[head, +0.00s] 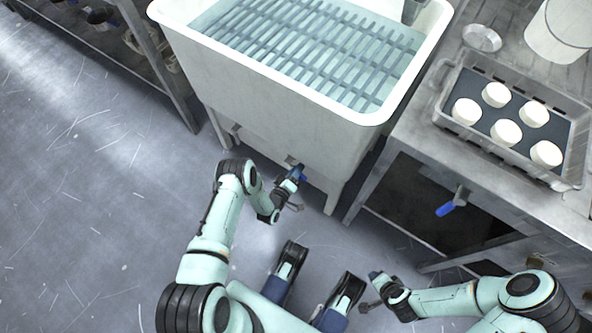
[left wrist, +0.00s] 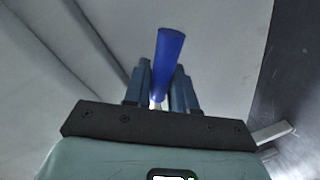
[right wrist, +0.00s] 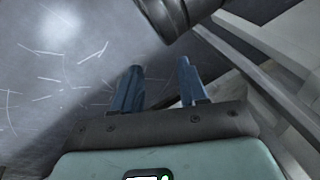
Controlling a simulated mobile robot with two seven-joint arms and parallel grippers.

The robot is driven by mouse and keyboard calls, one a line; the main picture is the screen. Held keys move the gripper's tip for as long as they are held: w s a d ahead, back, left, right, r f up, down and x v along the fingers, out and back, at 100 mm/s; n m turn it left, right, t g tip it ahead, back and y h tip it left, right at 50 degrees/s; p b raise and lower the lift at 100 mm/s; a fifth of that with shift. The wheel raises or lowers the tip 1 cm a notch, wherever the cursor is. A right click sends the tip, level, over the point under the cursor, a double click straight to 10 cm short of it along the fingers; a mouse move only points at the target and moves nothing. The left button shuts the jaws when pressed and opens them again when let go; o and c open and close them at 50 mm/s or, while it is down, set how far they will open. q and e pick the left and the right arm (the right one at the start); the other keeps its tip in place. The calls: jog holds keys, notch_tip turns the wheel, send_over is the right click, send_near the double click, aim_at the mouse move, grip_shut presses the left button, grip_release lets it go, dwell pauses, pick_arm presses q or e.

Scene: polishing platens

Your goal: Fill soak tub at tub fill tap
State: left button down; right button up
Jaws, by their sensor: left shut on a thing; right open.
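The soak tub (head: 262,88) is a large white basin on legs at the top of the head view. Bluish water seems to show around a slatted rack (head: 318,47) inside it; the exact level is hard to tell. A grey spout (head: 411,10) is at its far rim. My left gripper (head: 297,178) is low at the tub's front. In the left wrist view, my left gripper (left wrist: 160,85) is shut on a blue tap handle (left wrist: 170,58). My right gripper (head: 374,289) is at lower right, off the bench; it is open and empty in the right wrist view (right wrist: 158,82).
A metal bench (head: 410,137) stands right of the tub, carrying a grey tray (head: 447,118) with several white discs and a white bucket (head: 556,35). Another blue lever (head: 445,209) hangs at its front. A shelf (head: 160,55) stands at upper left. The floor at left is clear.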

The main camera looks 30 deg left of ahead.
pick_arm(q)
jog(key=shift+s+f, duration=0.1)
jog(key=c, duration=1.1)
grip_release()
jog(key=s+p, duration=0.1)
jog(key=s, duration=0.3)
jog(key=s+r+p, duration=0.1)
jog(key=s, duration=0.3)
jog(key=s+r+p, duration=0.1)
jog(key=s, duration=0.4)
jog(key=shift+s+d+r, duration=0.1)
jog(key=shift+d+r, duration=0.1)
pick_arm(e)
jog(key=s+a+r+g+y, duration=0.1)
jog(key=s+a+r, duration=0.1)
jog(key=s+r, duration=0.2)
jog(key=shift+s+a+n+g, duration=0.3)
jog(key=shift+s+a+g, duration=0.1)
jog(key=shift+s, duration=0.3)
